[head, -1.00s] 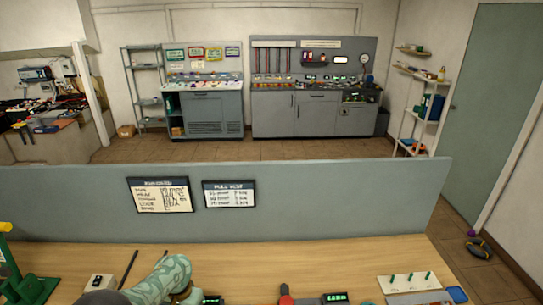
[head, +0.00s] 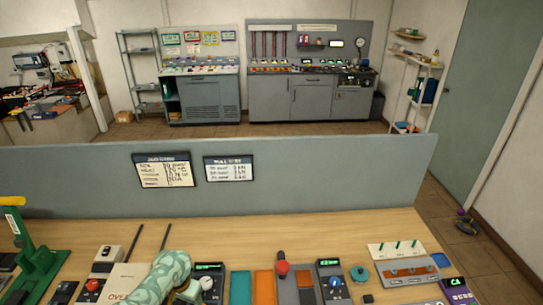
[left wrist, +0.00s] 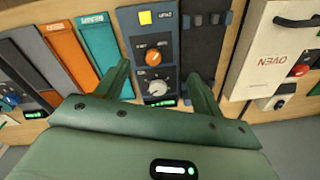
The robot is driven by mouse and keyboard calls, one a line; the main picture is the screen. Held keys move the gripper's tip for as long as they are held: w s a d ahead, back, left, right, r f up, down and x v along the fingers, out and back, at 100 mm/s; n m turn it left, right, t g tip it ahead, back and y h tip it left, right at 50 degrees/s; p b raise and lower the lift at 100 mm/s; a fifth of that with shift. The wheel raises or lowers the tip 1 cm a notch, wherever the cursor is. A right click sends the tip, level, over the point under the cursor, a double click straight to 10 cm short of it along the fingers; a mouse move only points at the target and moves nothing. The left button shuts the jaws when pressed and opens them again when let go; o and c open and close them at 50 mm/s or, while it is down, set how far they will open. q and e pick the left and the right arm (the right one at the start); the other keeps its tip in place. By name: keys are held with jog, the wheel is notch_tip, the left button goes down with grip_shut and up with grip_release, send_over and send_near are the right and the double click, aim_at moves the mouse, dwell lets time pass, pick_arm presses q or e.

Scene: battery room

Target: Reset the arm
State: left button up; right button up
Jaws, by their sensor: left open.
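My left arm's patterned teal sleeve (head: 163,278) reaches in over the bench (head: 310,230) from the bottom of the head view; its gripper cannot be made out there. In the left wrist view my left gripper (left wrist: 158,78) is open, its two green fingers apart with nothing between them. Beyond them lies a dark device (left wrist: 150,42) with a yellow button, an orange knob (left wrist: 153,56) and a grey knob. I cannot tell whether the fingers touch it. My right gripper is in neither view.
A green press (head: 35,262) with a yellow handle stands at the left. Teal (head: 240,288) and orange (head: 264,288) panels, a red-knobbed lever (head: 282,267) and a blue-knobbed device (head: 332,282) line the bench. A grey partition (head: 320,170) closes its back; the strip before it is mostly clear.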

pick_arm(q)
jog(key=s+a+r+m+t+y, duration=0.2)
jog(key=s+r+t, duration=0.1)
jog(key=s+r, duration=0.85)
jog(key=s+a+r+m+t+y, duration=0.2)
jog(key=s+r+t, duration=0.1)
jog(key=s+r, duration=0.85)
jog(key=s+d+f+g+h+b, duration=0.2)
jog(key=f+b, duration=0.7)
jog(key=f, duration=1.4)
jog(key=s+d+f+g+h+b, duration=0.1)
jog(key=s+d+f+b, duration=0.2)
jog(key=f+b, duration=1.35)
jog(key=s+f+n+g+b, duration=0.1)
jog(key=s+f+b, duration=0.1)
jog(key=s+f, duration=0.4)
jog(key=s+f+n+g+h+b, duration=0.1)
jog(key=s+f, duration=0.6)
jog(key=f, duration=1)
jog(key=s+f+n+b, duration=0.1)
jog(key=s+f, duration=0.5)
jog(key=f, duration=0.6)
jog(key=shift+s+a+n+g+h+b, duration=0.3)
jog(key=shift+s+a+g+b, duration=0.1)
jog(key=shift+b, duration=0.4)
